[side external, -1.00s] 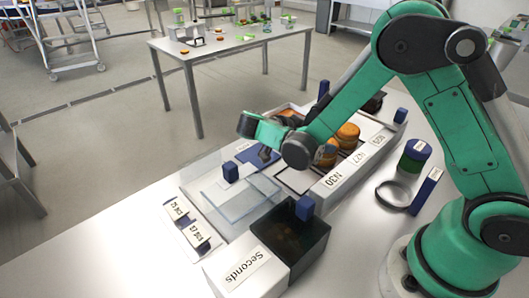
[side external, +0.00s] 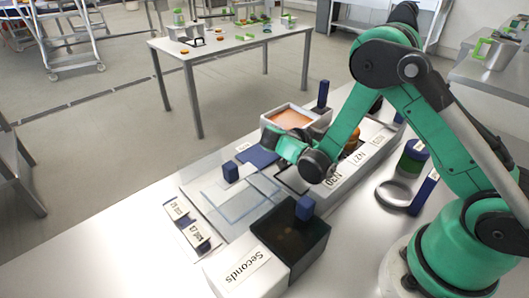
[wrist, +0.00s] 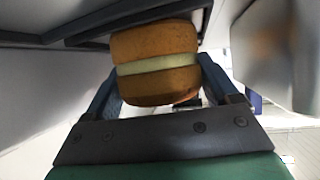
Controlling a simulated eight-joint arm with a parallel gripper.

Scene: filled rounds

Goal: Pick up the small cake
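A small round cake (wrist: 155,62), two golden layers with a pale filling, is between the fingers of my gripper (wrist: 158,85) in the wrist view. The fingers stand wide apart, one at each side of it; whether they press on it is unclear. In the side view my gripper (side external: 285,147) is low over the left end of the tray row, by the compartment labelled N30. The cake between the fingers cannot be made out there. Other cakes (side external: 353,138) show partly behind my arm.
A dark open bin labelled Seconds (side external: 290,238) stands in front. Clear panels (side external: 240,198) lie left of it. A pale box (side external: 270,121) with an orange inside is behind the gripper.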

